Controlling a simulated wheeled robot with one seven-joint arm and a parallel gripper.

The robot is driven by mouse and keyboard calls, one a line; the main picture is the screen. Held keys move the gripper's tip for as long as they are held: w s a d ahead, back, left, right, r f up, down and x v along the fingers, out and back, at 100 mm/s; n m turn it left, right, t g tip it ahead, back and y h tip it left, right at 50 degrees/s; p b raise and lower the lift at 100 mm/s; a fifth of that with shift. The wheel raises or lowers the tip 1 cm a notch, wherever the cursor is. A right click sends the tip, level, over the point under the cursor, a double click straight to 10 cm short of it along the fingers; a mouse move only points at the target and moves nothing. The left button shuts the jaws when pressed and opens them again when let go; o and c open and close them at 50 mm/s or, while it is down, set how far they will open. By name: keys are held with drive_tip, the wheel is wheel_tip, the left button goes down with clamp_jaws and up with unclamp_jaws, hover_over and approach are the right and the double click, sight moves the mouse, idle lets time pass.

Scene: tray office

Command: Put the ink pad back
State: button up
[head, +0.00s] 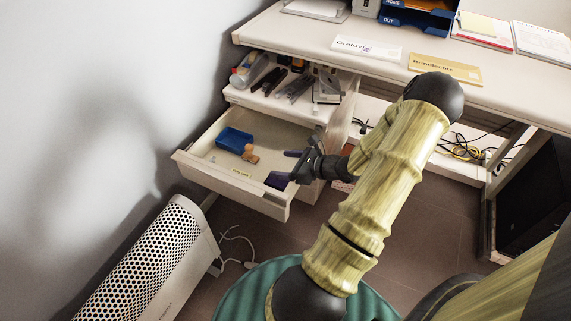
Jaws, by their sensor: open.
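A dark purple flat piece (277,181), which looks like the ink pad, is at the drawer's right front corner. My gripper (287,166) is open just above the drawer's right side, its fingers pointing left. The lower finger is right by the purple piece; I cannot tell whether they touch. An open blue box (234,140) sits at the back left of the drawer. A small tan wooden stamp (250,154) is to its right.
An upper pull-out shelf (257,101) above the drawer holds pens, a bottle and other stationery. The desk top (309,36) carries papers and a blue letter tray (417,17). A white perforated heater (150,262) stands close below the drawer's left. The drawer's middle floor is bare.

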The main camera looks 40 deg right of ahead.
drive_tip(key=p+v, duration=0.5)
drive_tip(key=v, duration=0.7)
drive_tip(key=shift+r, duration=0.4)
drive_tip(key=shift+d, duration=0.1)
drive_tip(key=w+a+r+n+g+h, duration=0.1)
drive_tip(key=a+r+n+g, duration=0.2)
drive_tip(key=a+n, duration=0.7)
drive_tip(key=w+a+r+n+g+h, duration=0.1)
drive_tip(key=a+r+n+g+h, duration=0.1)
drive_tip(key=a+r+n, duration=0.4)
drive_tip(key=w+a+r+n+g+h, duration=0.1)
drive_tip(key=a+r+n+g, duration=0.3)
drive_tip(key=a+n, duration=1)
drive_tip(key=shift+w+a+r+n+g+h, duration=0.25)
drive_tip(key=shift+n+g+h, duration=0.2)
drive_tip(key=shift+n, duration=0.35)
